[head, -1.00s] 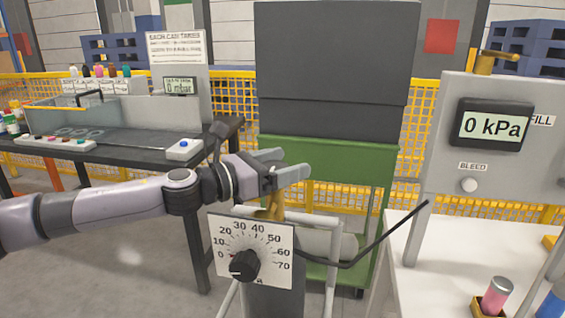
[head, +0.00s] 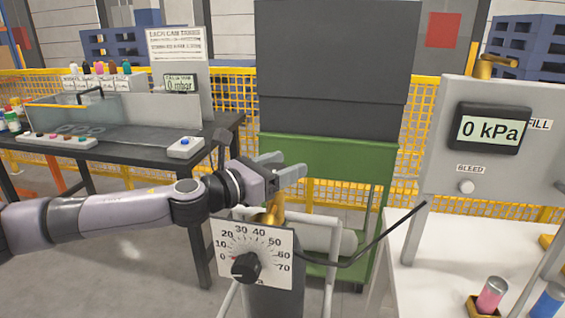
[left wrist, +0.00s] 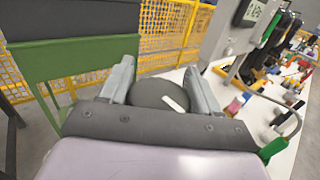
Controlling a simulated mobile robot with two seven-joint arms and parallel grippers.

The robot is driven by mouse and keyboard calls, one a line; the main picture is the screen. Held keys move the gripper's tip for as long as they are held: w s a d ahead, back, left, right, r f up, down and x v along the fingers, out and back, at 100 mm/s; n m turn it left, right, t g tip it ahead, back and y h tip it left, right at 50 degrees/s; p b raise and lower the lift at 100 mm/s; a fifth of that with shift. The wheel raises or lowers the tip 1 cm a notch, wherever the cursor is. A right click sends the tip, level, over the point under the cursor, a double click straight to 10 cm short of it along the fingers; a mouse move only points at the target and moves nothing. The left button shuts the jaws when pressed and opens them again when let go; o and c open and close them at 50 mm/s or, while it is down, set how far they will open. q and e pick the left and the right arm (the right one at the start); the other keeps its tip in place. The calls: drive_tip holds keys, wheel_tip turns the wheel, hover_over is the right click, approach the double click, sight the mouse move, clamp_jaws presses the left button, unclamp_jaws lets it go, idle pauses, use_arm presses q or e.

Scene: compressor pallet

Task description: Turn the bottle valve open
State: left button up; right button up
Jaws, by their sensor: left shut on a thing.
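The bottle valve's brass body (head: 272,212) stands upright behind the dial plate (head: 257,252), which is numbered 0 to 70 and has a black knob at its lower left. My left gripper (head: 287,168) is at the top of the valve, with its fingers pointing right. In the left wrist view, a dark round handwheel (left wrist: 152,93) with a white mark sits between the two fingers, and the gripper is shut on it. In the head view the fingers hide the handwheel. My right gripper is out of view.
A panel with a display (head: 490,128) reading 0 kPa stands at the right above a white table (head: 425,270). A black hose (head: 385,238) runs from the valve area to this panel. A green cabinet (head: 320,155) is behind the valve. A dark workbench (head: 110,152) is at the left.

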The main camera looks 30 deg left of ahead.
sight(282, 166)
use_arm(q)
drive_tip(key=o, duration=1)
drive_tip(key=shift+c, duration=0.2)
drive_tip(key=shift+r, duration=0.35)
wheel_tip(282, 166, up, 19)
drive_tip(key=p, duration=0.9)
drive_tip(key=shift+r, duration=0.1)
